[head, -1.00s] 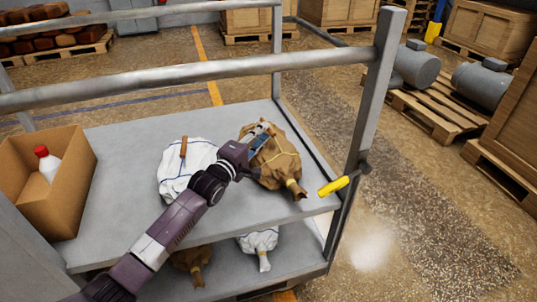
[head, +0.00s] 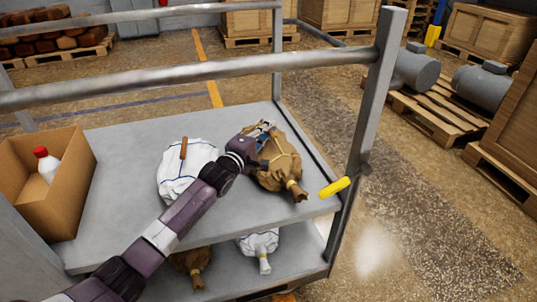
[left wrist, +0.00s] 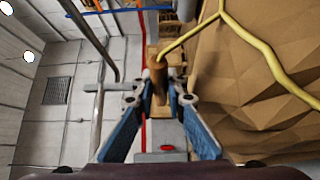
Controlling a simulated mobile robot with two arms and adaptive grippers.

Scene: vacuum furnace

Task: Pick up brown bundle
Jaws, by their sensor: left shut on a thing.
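The brown bundle (head: 288,176) is at the right end of the cart's upper shelf (head: 120,195), with yellow cord around it and a tied neck toward the front. My left gripper (head: 264,131) is at its upper back part, partly hiding it. In the left wrist view the bundle's faceted brown side (left wrist: 250,95) fills the right. A brown stick-like part (left wrist: 157,75) is between the blue-padded fingers of my left gripper (left wrist: 162,98), which is shut on it. I cannot tell whether the bundle is clear of the shelf. My right gripper is not in view.
A white bundle (head: 178,182) with a brown handle lies to the left. A cardboard box (head: 75,190) holds a red-capped bottle (head: 46,164). Cart rails (head: 215,70) and a post (head: 372,95) frame the shelf. More bundles (head: 262,246) lie on the lower shelf.

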